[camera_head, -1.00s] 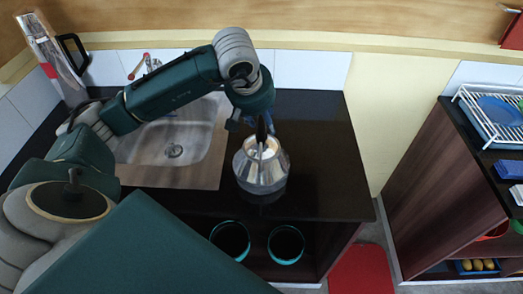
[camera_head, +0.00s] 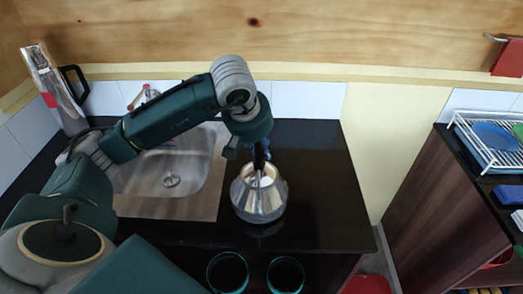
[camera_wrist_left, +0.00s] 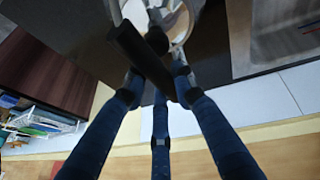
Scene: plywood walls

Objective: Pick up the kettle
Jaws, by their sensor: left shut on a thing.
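The silver metal kettle (camera_head: 259,204) is upright at the dark countertop, right of the sink. My left gripper (camera_head: 262,162) reaches down over it from above and is shut on its black handle. In the left wrist view, the blue fingers of my left gripper (camera_wrist_left: 158,85) close around the black handle (camera_wrist_left: 140,55), with part of the pale kettle body (camera_wrist_left: 178,25) beyond. I cannot tell whether the kettle's base touches the counter. My right gripper is not in view.
A metal sink (camera_head: 172,190) lies left of the kettle. A black-handled jug (camera_head: 72,90) stands at the back left corner. The countertop (camera_head: 320,190) right of the kettle is clear. A dark shelf unit with a white dish rack (camera_head: 490,150) stands at the right.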

